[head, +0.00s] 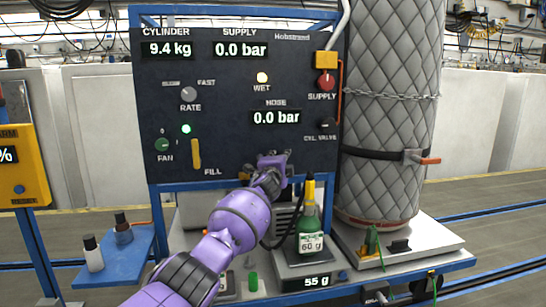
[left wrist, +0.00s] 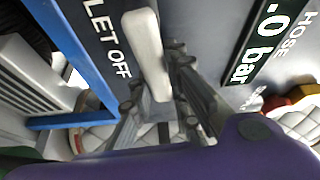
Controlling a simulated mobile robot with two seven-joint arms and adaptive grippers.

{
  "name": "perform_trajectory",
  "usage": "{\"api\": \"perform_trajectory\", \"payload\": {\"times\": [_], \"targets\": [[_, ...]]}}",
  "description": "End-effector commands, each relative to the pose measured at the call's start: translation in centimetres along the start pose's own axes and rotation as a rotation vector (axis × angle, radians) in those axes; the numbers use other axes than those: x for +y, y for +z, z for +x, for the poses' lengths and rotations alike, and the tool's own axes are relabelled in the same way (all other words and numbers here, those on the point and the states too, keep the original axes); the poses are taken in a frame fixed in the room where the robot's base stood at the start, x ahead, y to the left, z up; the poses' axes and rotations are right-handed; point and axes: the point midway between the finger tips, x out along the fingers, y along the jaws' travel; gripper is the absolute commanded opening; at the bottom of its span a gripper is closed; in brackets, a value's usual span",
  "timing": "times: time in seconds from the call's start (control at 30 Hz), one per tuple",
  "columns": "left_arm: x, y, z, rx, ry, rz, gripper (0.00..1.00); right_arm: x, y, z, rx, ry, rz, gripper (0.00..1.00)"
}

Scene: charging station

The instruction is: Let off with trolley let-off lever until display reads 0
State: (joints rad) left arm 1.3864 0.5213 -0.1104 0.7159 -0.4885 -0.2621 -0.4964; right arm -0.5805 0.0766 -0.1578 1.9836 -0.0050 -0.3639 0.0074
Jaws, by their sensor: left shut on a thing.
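The trolley panel (head: 225,120) is dark grey in a blue frame. My left gripper (head: 272,165) is at its lower right part and hides the let-off lever in the head view. In the left wrist view the pale let-off lever (left wrist: 146,42) stands beside the white LET OFF label (left wrist: 108,38). My left gripper (left wrist: 158,85) is shut on the lever, with a finger on each side. The hose display (head: 277,118) reads 0.0 bar. It also shows, partly cut off, in the left wrist view (left wrist: 255,45). My right gripper is in neither view.
The supply display (head: 240,49) reads 0.0 bar and the cylinder display (head: 167,49) 9.4 kg. A quilted cylinder (head: 390,110) stands right of the panel. A green bottle (head: 310,225) on a scale (head: 312,270) reading 55 g is below. A blue shelf (head: 118,262) holds small bottles.

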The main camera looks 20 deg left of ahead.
Motion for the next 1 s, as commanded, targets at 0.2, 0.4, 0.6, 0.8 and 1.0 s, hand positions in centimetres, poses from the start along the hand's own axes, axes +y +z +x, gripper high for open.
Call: {"api": "perform_trajectory", "payload": {"times": [0.2, 0.4, 0.6, 0.8, 1.0], "targets": [[0.5, 0.1, 0.5, -0.005, 0.038, 0.088, 0.00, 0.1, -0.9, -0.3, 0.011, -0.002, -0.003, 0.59], [0.8, 0.0, 0.6, -0.003, 0.052, 0.124, 0.00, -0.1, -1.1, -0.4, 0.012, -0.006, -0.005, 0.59], [1.0, 0.0, 0.6, -0.002, 0.056, 0.133, 0.00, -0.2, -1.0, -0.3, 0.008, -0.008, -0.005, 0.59], [1.1, 0.0, 0.6, -0.002, 0.056, 0.134, 0.00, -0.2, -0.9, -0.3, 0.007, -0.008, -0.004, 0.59], [1.1, -0.1, 0.6, -0.001, 0.056, 0.132, 0.36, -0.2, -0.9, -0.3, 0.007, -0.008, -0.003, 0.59]]}}
